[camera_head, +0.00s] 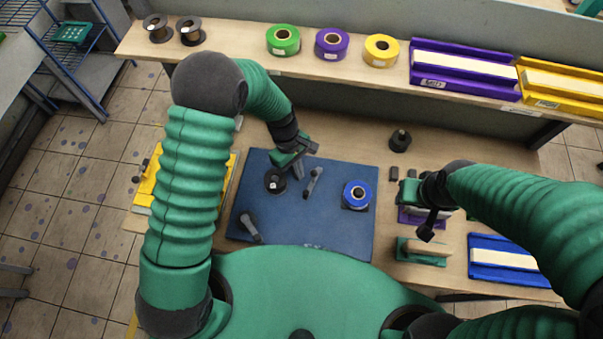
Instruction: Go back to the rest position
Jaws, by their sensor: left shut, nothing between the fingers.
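My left gripper (297,160) is shut and empty above the far part of the blue mat (340,239). It is near a dark round spool holder (274,183) and a small grey lever (314,182). My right gripper (428,226) hangs at the right of the mat, over a partly hidden purple piece (408,216). I cannot tell whether its fingers are open, or whether it touches that piece. A blue tape roll (356,194) sits on the mat's right side.
A green block (422,254) and a blue tray (510,276) lie at right. A black knob-like piece (400,140) stands behind. The raised shelf (230,41) holds green (284,40), purple (332,43) and yellow (382,50) rolls. A yellow tray (148,200) is at left.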

